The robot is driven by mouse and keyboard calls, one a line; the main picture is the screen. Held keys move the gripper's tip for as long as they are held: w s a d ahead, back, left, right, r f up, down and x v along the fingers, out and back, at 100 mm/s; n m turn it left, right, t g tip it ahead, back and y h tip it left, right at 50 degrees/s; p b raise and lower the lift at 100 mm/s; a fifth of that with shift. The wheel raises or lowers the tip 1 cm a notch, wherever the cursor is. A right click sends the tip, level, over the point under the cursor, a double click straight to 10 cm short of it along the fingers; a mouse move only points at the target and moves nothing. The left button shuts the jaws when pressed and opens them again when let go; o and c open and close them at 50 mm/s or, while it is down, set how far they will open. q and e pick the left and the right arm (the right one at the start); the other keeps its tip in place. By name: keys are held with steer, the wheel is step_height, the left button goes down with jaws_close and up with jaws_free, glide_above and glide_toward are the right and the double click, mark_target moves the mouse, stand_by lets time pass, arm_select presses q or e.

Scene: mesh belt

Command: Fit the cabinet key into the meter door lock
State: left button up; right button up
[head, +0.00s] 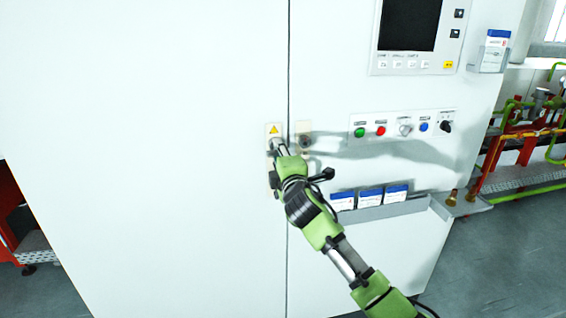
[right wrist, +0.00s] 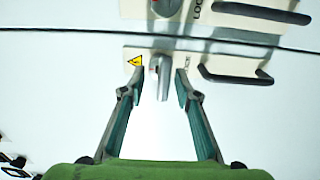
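The meter door lock plate (head: 274,128) with a yellow warning triangle sits on the left cabinet door beside the seam. It also shows in the right wrist view (right wrist: 148,55). A grey metal piece (right wrist: 163,77) stands out from this plate; I cannot tell whether it is the cabinet key or part of the lock. My right gripper (right wrist: 159,84) is open, with one finger on each side of the grey piece and gaps showing between. In the head view my right gripper (head: 275,148) covers the lower plate. My left gripper is out of view.
Across the seam is a second plate (head: 304,127) with a dark round lock. A black handle (right wrist: 236,76) lies right of the fingers in the wrist view. A button panel (head: 404,125), a screen (head: 408,25) and a shelf (head: 390,209) with boxes are to the right.

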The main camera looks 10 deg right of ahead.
steer(key=s, duration=1.1)
steer(key=shift+s+d, duration=0.15)
steer(key=shift+s, duration=0.15)
